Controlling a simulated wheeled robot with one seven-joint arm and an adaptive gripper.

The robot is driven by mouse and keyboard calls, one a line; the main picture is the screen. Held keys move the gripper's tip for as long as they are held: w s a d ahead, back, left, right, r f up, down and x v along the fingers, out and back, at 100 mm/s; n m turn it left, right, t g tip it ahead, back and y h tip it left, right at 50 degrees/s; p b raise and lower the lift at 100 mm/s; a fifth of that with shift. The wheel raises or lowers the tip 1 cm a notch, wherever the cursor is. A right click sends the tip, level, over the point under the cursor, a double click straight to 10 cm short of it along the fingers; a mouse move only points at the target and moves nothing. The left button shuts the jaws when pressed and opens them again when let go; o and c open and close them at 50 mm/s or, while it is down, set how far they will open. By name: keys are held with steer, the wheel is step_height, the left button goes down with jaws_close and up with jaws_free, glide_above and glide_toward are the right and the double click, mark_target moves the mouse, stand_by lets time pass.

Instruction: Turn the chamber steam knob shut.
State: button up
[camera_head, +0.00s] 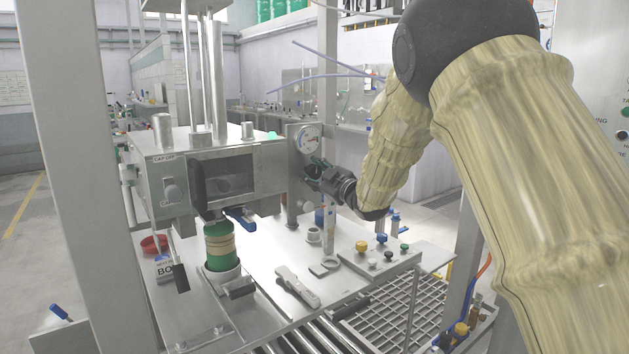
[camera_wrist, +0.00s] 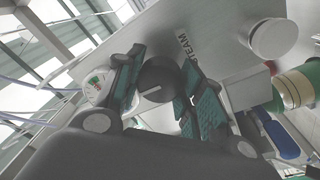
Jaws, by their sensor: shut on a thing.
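The chamber steam knob (camera_wrist: 160,84) is a round black knob with a pale line across its face, on a grey metal plate (camera_wrist: 225,60) marked STEAM in the wrist view. My gripper (camera_wrist: 158,92) has its two green-padded fingers on either side of the knob and is shut on it. In the head view my gripper (camera_head: 316,172) reaches in from the right to the upright plate at the chamber's right side. The knob is mostly hidden there behind the fingers. A round pressure gauge (camera_head: 307,139) sits just above, and it shows at the left in the wrist view (camera_wrist: 98,88).
The steel chamber (camera_head: 262,160) with its window stands left of my gripper. A blue-handled valve (camera_head: 240,216) and a green cylinder (camera_head: 219,245) are below it. A panel with coloured knobs (camera_head: 380,258) and a grey tool (camera_head: 297,287) lie on the bench below my arm.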

steer(key=shift+n, duration=0.5)
steer(key=o, duration=1)
steer(key=v, duration=1.2)
